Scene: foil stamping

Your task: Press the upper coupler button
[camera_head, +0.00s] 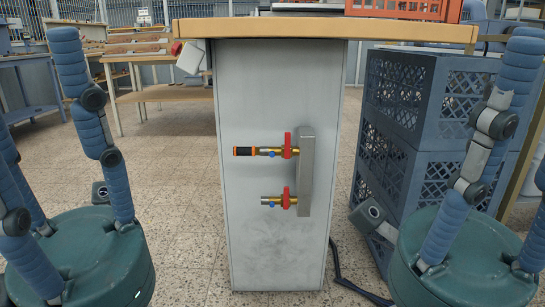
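The upper coupler (270,151) is a brass fitting with a red valve handle (287,146). It sticks out to the left from a grey manifold block (308,170) on the pale cabinet side. A black plug with orange bands (243,151) sits in its left end. A small blue spot (271,155) shows on the upper coupler; it may be the button, but it is too small to be sure. The lower coupler (270,200) has a similar red handle and blue spot, with no plug in its end.
The cabinet (270,90) stands under a wood-edged worktop (320,29). A dark cable (355,285) lies on the floor at the lower right. The floor left of the cabinet is clear.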

